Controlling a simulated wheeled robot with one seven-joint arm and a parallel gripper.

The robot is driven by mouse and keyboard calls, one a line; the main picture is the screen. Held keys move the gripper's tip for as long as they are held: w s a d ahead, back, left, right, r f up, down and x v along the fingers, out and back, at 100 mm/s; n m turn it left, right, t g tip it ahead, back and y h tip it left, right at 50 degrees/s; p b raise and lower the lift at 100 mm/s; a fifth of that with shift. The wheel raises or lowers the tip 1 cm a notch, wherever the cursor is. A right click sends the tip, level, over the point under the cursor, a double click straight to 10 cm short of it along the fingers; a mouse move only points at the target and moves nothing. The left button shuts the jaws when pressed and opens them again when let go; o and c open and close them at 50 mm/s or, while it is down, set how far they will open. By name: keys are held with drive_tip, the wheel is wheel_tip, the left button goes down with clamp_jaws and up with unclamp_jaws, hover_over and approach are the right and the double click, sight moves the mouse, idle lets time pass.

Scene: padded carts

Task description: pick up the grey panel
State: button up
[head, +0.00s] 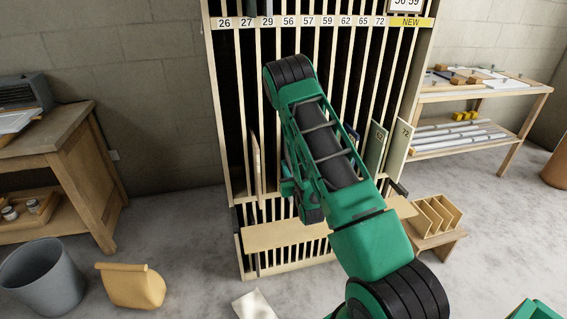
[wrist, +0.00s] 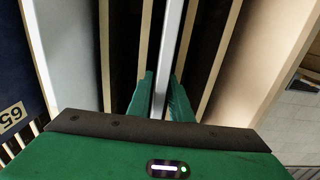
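A thin light grey panel (wrist: 172,40) stands edge-on in a slot of the rack, seen in the wrist view. My gripper (wrist: 161,82) has its two green fingers on either side of the panel's edge. A narrow dark gap shows between the left finger and the panel, so the gripper looks open around it; contact on the right side is hard to judge. In the head view my green arm (head: 325,150) reaches into the rack and hides the gripper's fingers and the grey panel.
The slotted wooden rack (head: 318,21) has numbered slots. A dark blue panel (wrist: 12,70) and a pale panel (wrist: 58,60) stand left of my gripper, a beige panel (wrist: 268,50) right. A bin (head: 42,280) stands on the floor.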

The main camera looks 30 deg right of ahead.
sight(286, 160)
drive_tip(key=shift+x, duration=1.85)
drive_tip(key=shift+r, duration=0.15)
clamp_jaws()
drive_tip(key=shift+s+r, duration=0.1)
drive_tip(key=shift+r, duration=0.05)
